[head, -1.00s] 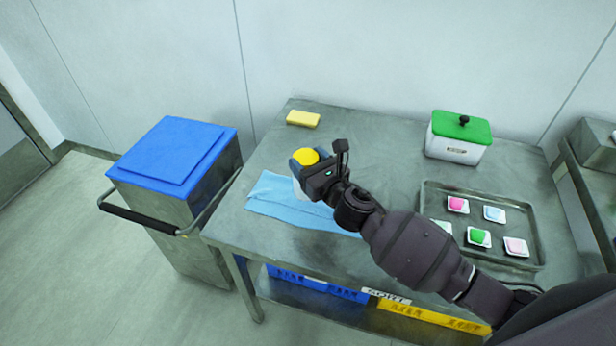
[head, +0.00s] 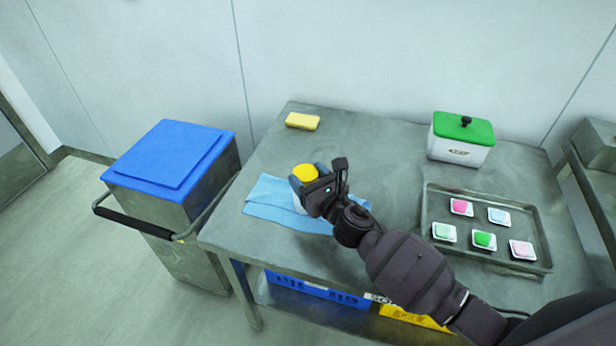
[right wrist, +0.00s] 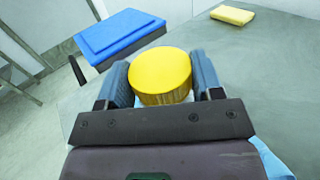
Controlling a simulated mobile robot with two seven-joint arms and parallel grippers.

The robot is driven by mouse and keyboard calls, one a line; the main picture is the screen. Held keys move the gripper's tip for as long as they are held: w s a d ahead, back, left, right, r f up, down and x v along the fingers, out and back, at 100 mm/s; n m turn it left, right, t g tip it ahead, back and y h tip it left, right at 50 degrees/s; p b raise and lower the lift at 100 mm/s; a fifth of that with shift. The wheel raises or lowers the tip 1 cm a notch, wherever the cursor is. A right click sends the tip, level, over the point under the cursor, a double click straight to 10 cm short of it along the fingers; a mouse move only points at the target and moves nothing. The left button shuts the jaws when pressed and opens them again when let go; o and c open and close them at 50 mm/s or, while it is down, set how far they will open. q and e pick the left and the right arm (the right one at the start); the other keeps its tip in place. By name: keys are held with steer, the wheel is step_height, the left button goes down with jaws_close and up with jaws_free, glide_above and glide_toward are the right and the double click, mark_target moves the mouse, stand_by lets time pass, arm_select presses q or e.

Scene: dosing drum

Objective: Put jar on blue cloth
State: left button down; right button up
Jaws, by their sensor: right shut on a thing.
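The jar shows a yellow lid (head: 304,173) and a little of its white body below. My right gripper (head: 315,180) is shut on the jar, over the blue cloth (head: 268,200). In the right wrist view the yellow lid (right wrist: 160,76) sits between the two fingers, and the gripper (right wrist: 162,80) has one on each side. The cloth lies flat on the table, partly hidden by the gripper and jar. I cannot tell whether the jar's base touches the cloth. My left gripper is out of view.
A yellow sponge (head: 302,121) lies at the table's back left. A white box with a green lid (head: 463,130) stands back right. A metal tray (head: 430,205) with several small coloured packets lies at the right. A blue-lidded bin (head: 170,160) stands left of the table (head: 380,150).

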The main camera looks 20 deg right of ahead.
steer(key=shift+s+f, duration=0.15)
steer(key=shift+f, duration=0.6)
steer(key=o, duration=1.3)
steer(key=shift+f, duration=0.15)
steer(key=shift+c, duration=0.2)
steer(key=shift+r, duration=0.35)
steer(key=shift+w+r, duration=0.2)
steer(key=shift+r, duration=0.05)
steer(key=v, duration=1.2)
steer(key=shift+r, duration=0.5)
